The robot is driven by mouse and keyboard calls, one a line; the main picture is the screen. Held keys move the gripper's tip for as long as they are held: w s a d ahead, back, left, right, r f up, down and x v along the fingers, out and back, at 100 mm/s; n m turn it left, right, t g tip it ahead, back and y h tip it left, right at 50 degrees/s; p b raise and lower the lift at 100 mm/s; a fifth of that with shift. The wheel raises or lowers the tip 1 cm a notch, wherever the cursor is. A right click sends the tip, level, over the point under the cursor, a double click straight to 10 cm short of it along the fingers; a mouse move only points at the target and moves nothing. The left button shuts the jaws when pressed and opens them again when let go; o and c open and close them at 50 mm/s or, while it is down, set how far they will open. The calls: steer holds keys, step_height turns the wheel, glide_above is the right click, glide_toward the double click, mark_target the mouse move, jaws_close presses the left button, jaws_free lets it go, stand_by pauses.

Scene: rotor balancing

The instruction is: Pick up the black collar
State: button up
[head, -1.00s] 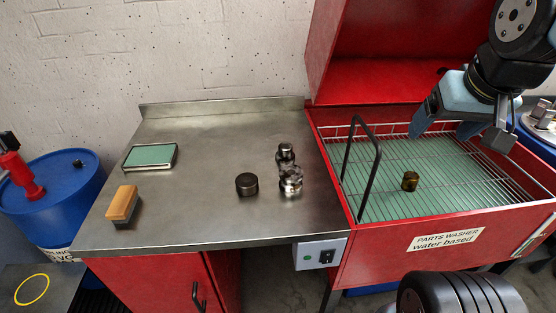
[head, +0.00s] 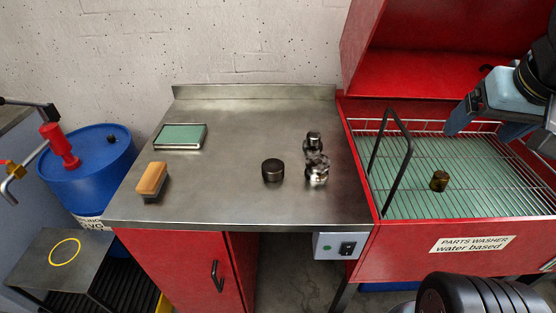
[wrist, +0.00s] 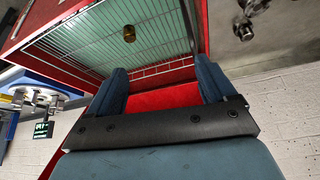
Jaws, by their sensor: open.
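The black collar (head: 273,170) is a short dark cylinder standing on the steel worktop, left of a chrome part (head: 317,170) and a small dark-topped cylinder (head: 313,141). My gripper (head: 500,132) is open and empty above the parts washer, well to the right of the collar. In the wrist view, the gripper's two blue fingers (wrist: 166,84) are apart with nothing between them. The wrist view shows a dark part (wrist: 243,31) beside a chrome one at the top; I cannot tell if the collar shows there.
A brass part (head: 440,181) stands on the washer's wire grid (head: 410,205). A black hoop handle (head: 386,160) rises between worktop and washer. A green-topped tray (head: 180,137) and a wooden brush (head: 152,180) lie left on the worktop (head: 230,200). Bare steel surrounds the collar's left side.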

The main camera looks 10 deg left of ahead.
steer(key=shift+o, duration=0.5)
steer(key=shift+w+a+f+n, duration=0.2)
steer(key=shift+w+a+n, duration=0.1)
steer(key=shift+n, duration=0.1)
steer(key=n+t+h, duration=0.1)
steer(key=n+h, duration=0.7)
steer(key=n, duration=1.5)
glide_toward(270, 167)
steer(key=d+r, duration=0.3)
steer(key=d, duration=0.9)
steer(key=s+a+f+n+t, duration=0.1)
steer(key=a+n, duration=0.1)
steer(key=a, duration=0.1)
steer(key=s+a+f+n+t+y, duration=0.1)
steer(key=s+a+f+n+t, duration=0.1)
steer(key=a, duration=0.2)
steer(key=s+a+f+n+t, duration=0.1)
steer(key=s+a+n+t, duration=0.1)
steer(key=a, duration=0.1)
steer(key=shift+s+a+f+n+y, duration=0.25)
steer(key=shift+a+f+n+y, duration=0.05)
steer(key=shift+f, duration=0.05)
steer(key=x, duration=0.8)
steer(key=shift+w, duration=0.25)
steer(key=shift+w+a+x, duration=0.1)
steer(key=shift+a+x, duration=0.05)
steer(key=shift+x, duration=1.15)
steer(key=shift+w+a+x, duration=0.1)
steer(key=shift+w+x, duration=0.05)
steer(key=shift+x, duration=1.15)
